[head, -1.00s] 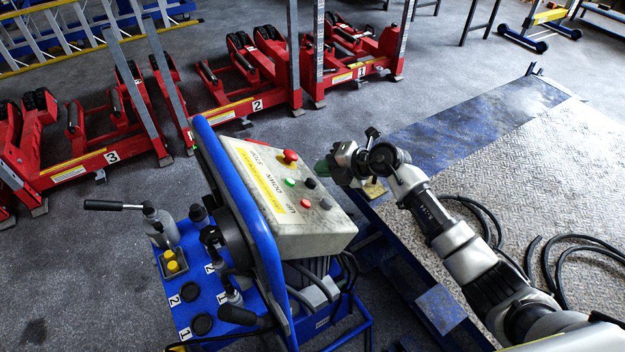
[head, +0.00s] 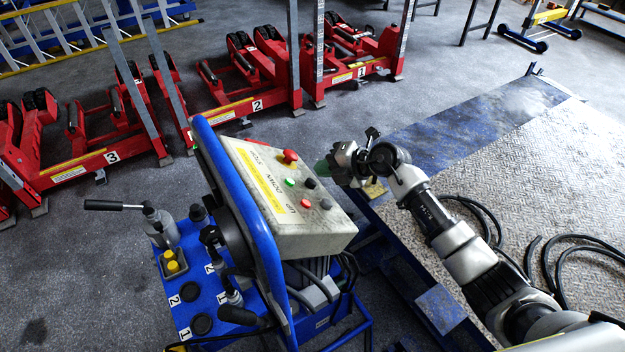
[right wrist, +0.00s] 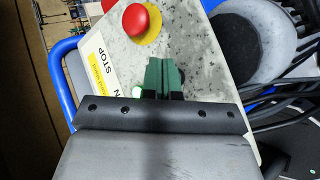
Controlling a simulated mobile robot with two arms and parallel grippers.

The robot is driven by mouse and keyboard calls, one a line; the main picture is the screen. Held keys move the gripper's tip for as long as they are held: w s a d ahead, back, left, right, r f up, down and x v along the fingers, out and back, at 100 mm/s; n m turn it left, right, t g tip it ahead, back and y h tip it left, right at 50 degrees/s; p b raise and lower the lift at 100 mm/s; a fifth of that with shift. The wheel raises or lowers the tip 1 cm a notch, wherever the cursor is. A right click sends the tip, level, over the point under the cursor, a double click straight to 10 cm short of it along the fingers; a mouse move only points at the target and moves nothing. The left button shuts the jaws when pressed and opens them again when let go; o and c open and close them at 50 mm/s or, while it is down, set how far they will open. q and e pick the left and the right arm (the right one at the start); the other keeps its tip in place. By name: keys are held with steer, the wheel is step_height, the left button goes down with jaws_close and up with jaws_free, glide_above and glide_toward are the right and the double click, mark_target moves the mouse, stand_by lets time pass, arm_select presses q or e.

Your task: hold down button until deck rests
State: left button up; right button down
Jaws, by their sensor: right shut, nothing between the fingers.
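My right gripper (head: 323,168) is shut and empty at the box's right edge, beside the black button. In the right wrist view its green fingertips (right wrist: 163,75) point at the panel below the mushroom button (right wrist: 141,20). I cannot tell if they touch a button. The deck (head: 540,190) is a tread-plate platform at right. My left gripper is out of view.
Red numbered column lifts (head: 250,105) stand at the back left. A blue trolley (head: 195,300) with a hand pump is below the box. Black cables (head: 580,250) lie on the deck under my right arm. Grey floor between the lifts and box is clear.

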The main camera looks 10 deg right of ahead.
steer(key=shift+a+f, duration=0.1)
steer(key=shift+s+a+f, duration=0.1)
steer(key=shift+a+f, duration=0.05)
steer(key=shift+f, duration=0.05)
steer(key=shift+s+a+f, duration=0.2)
steer(key=shift+a+f, duration=0.1)
steer(key=shift+f, duration=0.2)
stand_by(1.9)
steer(key=shift+p, duration=0.3)
stand_by(0.8)
steer(key=shift+w+d+r+p, duration=0.3)
steer(key=shift+d+r+p, duration=0.3)
steer(key=shift+r, duration=0.2)
steer(key=shift+w+d+r+p, duration=0.2)
steer(key=shift+d+r+p, duration=0.25)
steer(key=shift+r, duration=0.2)
steer(key=shift+w+d+r+p, duration=0.2)
steer(key=shift+d+r+p, duration=0.25)
steer(key=shift+r, duration=0.2)
steer(key=shift+w+d+r+p, duration=0.2)
steer(key=shift+d+r+p, duration=0.15)
steer(key=shift+d+r, duration=0.25)
